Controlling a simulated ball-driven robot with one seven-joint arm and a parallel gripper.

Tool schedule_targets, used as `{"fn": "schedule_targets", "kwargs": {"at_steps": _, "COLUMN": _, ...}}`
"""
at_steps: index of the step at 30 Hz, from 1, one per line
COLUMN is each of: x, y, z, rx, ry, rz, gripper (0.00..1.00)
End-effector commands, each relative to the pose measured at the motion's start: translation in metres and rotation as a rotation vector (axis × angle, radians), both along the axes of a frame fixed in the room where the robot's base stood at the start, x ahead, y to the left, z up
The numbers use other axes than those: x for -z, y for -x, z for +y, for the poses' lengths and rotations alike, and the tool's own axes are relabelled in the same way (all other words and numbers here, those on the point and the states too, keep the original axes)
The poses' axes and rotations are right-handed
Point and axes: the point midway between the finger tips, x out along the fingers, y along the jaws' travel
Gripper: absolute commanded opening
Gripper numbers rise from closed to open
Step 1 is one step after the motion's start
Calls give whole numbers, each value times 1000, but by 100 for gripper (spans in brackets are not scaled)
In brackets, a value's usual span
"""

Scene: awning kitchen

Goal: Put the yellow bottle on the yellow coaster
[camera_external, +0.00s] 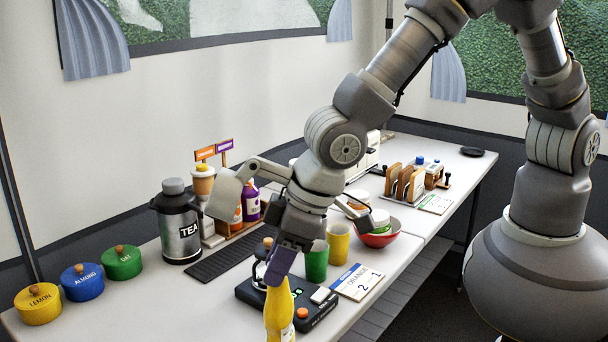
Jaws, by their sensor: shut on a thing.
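My gripper (280,266) points down near the front edge of the table and is shut on the top of the yellow bottle (278,314). The bottle is close to upright, in front of the black scale-like device (250,291). Its base is cut off by the lower picture edge, so I cannot tell whether it touches anything. I do not see a yellow coaster; it may be hidden or out of the picture.
A tea flask (181,232) and a black grooved mat (222,262) are behind. Lidded pots, including a yellow one (38,306), stand left; clear table lies between.

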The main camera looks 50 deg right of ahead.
Motion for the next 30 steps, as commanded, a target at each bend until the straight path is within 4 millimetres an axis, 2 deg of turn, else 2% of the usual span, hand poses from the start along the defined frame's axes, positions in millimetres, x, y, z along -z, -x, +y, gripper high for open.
{"fn": "schedule_targets", "kwargs": {"at_steps": 9, "x": 9, "y": -49, "z": 60, "rx": 0, "ry": -2, "rz": -2, "gripper": 0}}
{"fn": "schedule_targets", "kwargs": {"at_steps": 15, "x": 11, "y": -69, "z": 85, "rx": 0, "ry": -1, "rz": -1, "gripper": 0}}
{"fn": "schedule_targets", "kwargs": {"at_steps": 20, "x": 14, "y": -74, "z": 91, "rx": 0, "ry": 0, "rz": 0, "gripper": 0}}
{"fn": "schedule_targets", "kwargs": {"at_steps": 26, "x": 44, "y": -73, "z": 91, "rx": 1, "ry": 0, "rz": 1, "gripper": 0}}
{"fn": "schedule_targets", "kwargs": {"at_steps": 30, "x": 46, "y": -74, "z": 91, "rx": 0, "ry": -1, "rz": -1, "gripper": 0}}
